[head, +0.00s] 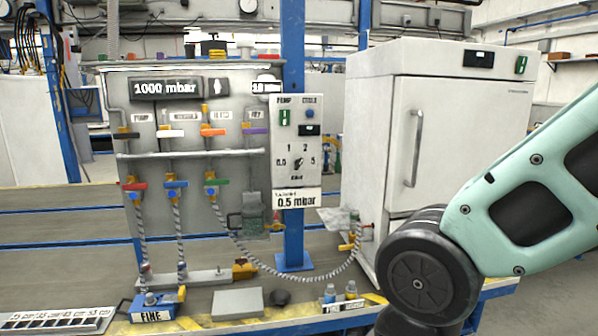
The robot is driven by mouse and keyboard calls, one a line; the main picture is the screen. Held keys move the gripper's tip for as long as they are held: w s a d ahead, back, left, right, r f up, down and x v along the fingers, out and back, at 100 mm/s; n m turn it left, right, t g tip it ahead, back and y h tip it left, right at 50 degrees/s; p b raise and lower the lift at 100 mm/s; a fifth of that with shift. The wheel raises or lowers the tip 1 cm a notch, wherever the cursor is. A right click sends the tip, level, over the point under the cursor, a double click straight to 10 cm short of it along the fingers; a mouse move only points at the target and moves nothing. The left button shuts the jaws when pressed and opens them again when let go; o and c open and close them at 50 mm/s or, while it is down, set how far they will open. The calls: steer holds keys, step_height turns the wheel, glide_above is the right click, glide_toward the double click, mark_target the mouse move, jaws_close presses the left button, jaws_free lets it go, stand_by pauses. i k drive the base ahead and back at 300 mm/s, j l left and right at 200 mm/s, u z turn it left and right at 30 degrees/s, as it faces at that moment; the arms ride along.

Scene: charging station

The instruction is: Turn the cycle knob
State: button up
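A white control panel (313,140) is mounted on a blue post, right of the valve board. It has a green switch under a "PUMP" label and a blue button (310,113) under a "CYCLE" label. Below a small dark display is a small dark knob (298,163), ringed by the marks 0.5, 1, 2 and 5. Its exact pointing is too small to tell. A "0.5 mbar" label sits under it. My teal arm reaches in from the right, below and right of the panel and apart from it. My gripper is not in view.
A white cabinet oven (440,130) with a vertical handle stands right of the panel. A grey valve board (185,170) with coloured valves and hoses stands left. A hose (300,277) loops below the panel.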

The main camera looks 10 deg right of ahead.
mark_target(298, 163)
steer(key=i+l+u, duration=0.1)
steer(key=i+u, duration=0.15)
steer(key=i, duration=0.3)
steer(key=i+l+u, duration=0.3)
steer(key=i, duration=0.25)
steer(key=j, duration=0.1)
